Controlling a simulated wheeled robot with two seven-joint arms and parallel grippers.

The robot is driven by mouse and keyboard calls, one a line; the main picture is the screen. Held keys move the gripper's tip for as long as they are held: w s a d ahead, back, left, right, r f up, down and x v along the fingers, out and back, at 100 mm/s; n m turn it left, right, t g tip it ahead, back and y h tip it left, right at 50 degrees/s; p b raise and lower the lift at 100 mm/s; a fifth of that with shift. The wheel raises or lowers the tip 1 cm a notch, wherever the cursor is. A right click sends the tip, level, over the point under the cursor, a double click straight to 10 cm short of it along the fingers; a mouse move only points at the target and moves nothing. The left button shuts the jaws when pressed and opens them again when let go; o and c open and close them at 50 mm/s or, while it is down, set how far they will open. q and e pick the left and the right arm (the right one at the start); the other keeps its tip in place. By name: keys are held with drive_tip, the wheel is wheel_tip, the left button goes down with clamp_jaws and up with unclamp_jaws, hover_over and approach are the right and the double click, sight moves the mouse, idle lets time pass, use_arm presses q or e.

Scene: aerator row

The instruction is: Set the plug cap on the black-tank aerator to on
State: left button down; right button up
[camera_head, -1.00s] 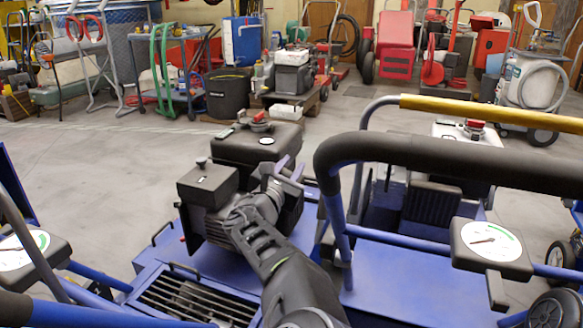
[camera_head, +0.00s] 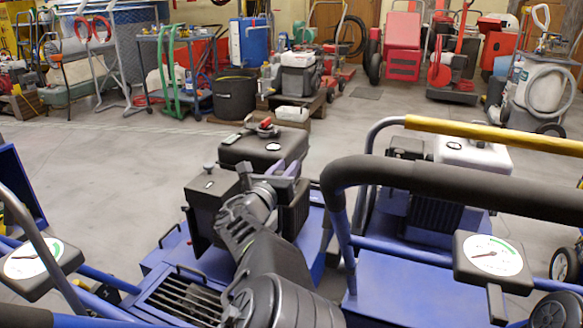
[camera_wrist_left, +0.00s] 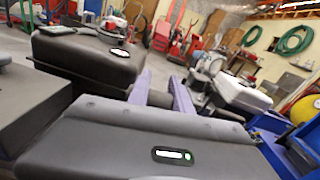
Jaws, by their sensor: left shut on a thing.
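The black-tank aerator's black tank (camera_head: 262,150), with a red-topped cap, sits on a blue frame; it also shows in the left wrist view (camera_wrist_left: 85,62). A black box (camera_head: 207,197) of its engine stands to the left. My left gripper (camera_head: 284,172) reaches in between that box and the engine's right side, just in front of the tank. Its purple fingers (camera_wrist_left: 162,84) stand a small gap apart, closed on the plug cap. The cap itself is hidden by the gripper, so its seating cannot be seen. My right gripper is out of view.
A second aerator with a white tank (camera_head: 472,153) stands to the right. A black padded handle bar (camera_head: 450,190) and a gauge (camera_head: 493,255) are close in front of it. Another gauge (camera_head: 33,258) is at the left. Open floor (camera_head: 90,170) lies behind.

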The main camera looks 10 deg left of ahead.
use_arm(q)
drive_tip(key=shift+w+a+f+n, duration=0.1)
drive_tip(key=shift+a+n, duration=0.45)
drive_tip(key=shift+n, duration=0.45)
drive_tip(key=c, duration=1.1)
unclamp_jaws()
drive_tip(key=shift+c, duration=0.2)
drive_tip(key=shift+a+p, duration=0.1)
drive_tip(key=shift+p, duration=0.2)
drive_tip(key=s+a+p, duration=0.1)
drive_tip(key=s+p, duration=0.1)
drive_tip(key=s, duration=0.5)
drive_tip(key=shift+s+a, duration=0.15)
drive_tip(key=shift+s, duration=0.2)
